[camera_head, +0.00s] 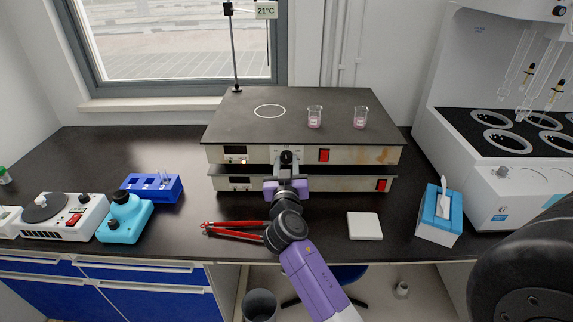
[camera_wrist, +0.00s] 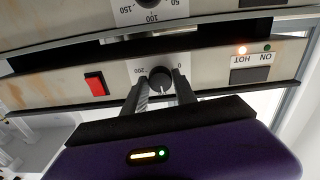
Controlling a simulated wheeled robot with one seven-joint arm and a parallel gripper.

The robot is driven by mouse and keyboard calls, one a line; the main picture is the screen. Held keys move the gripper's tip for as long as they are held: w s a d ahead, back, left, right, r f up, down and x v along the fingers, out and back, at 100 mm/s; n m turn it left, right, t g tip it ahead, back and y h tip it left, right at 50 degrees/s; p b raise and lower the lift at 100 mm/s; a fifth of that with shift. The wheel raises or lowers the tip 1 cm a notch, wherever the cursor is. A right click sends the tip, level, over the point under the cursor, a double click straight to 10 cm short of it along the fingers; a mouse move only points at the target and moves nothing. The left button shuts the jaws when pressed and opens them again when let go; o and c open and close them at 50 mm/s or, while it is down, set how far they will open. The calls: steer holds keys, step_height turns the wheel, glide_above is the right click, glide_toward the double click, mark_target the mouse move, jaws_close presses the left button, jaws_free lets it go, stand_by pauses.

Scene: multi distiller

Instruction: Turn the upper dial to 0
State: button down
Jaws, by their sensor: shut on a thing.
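Two stacked hot plates stand on the bench. The upper dial (camera_head: 288,158) is a black knob on the upper unit's front (camera_head: 370,155). It also shows in the wrist view (camera_wrist: 160,74), where the picture is turned over, with the marks 200 and 0 beside it. My gripper (camera_head: 288,170) reaches it from the front. Its two fingers, also in the wrist view (camera_wrist: 160,91), are shut on the dial from both sides. The dial's pointer is too small to read surely. The lower dial (camera_wrist: 147,4) is partly cut off in the wrist view and hidden by my arm in the head view.
Two beakers (camera_head: 315,117) with pink liquid stand on the upper plate. A red switch (camera_head: 324,155) is right of the dial. Red tongs (camera_head: 236,231), a white pad (camera_head: 365,226) and a tissue box (camera_head: 437,216) lie around my arm.

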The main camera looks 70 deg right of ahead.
steer(key=n, duration=0.6)
steer(key=n+p, duration=0.1)
steer(key=n, duration=0.4)
steer(key=shift+r+n, duration=0.1)
steer(key=shift+n, duration=0.2)
steer(key=n+p, duration=0.3)
steer(key=n, duration=0.3)
steer(key=shift+r, duration=0.1)
steer(key=shift+n+p, duration=1.35)
steer(key=shift+n, duration=1.35)
steer(key=c, duration=1)
jaws_free()
